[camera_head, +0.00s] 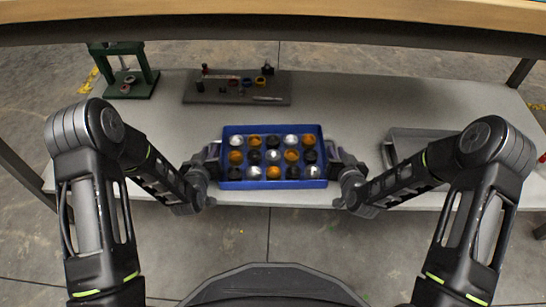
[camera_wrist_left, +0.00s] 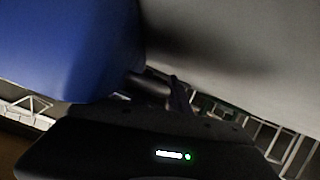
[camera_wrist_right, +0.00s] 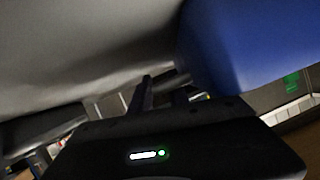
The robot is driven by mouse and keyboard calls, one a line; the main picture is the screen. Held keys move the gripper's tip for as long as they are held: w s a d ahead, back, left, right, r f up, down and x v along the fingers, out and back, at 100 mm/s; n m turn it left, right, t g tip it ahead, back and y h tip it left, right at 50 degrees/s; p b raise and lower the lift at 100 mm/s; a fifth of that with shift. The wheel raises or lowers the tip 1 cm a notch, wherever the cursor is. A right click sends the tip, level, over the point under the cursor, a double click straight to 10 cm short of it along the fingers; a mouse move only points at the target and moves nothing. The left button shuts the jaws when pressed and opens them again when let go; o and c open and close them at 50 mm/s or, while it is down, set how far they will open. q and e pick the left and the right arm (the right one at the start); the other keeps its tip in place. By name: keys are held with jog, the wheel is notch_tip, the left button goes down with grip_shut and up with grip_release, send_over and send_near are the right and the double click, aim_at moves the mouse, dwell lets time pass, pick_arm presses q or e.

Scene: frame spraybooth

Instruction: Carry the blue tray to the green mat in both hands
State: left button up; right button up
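The blue tray (camera_head: 230,184) lies level at the front edge of the grey bench in the head view. It holds rows of white, orange and black round pieces. My left gripper (camera_head: 213,158) is at the tray's left end and my right gripper (camera_head: 337,158) at its right end. The tray's blue wall fills the upper left of the left wrist view (camera_wrist_left: 65,45) and the upper right of the right wrist view (camera_wrist_right: 255,45). The fingertips are mostly hidden, so their grip is unclear. I cannot tell whether the tray touches the bench. No green mat is recognisable.
A dark board (camera_head: 225,97) with small parts lies behind the tray on the bench (camera_head: 350,105). A green press stand (camera_head: 135,88) is at the back left. A grey shallow holder (camera_head: 410,142) lies at the right, beside my right arm. A wooden shelf edge (camera_head: 270,20) crosses the top.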

pick_arm(q)
jog(key=shift+c, duration=0.5)
pick_arm(e)
jog(key=shift+c, duration=0.5)
pick_arm(q)
grip_shut()
pick_arm(e)
grip_shut()
pick_arm(q)
jog(key=shift+w+r, duration=0.1)
jog(key=shift+r, duration=0.25)
pick_arm(e)
jog(key=shift+w+r, duration=0.1)
jog(key=shift+r, duration=0.2)
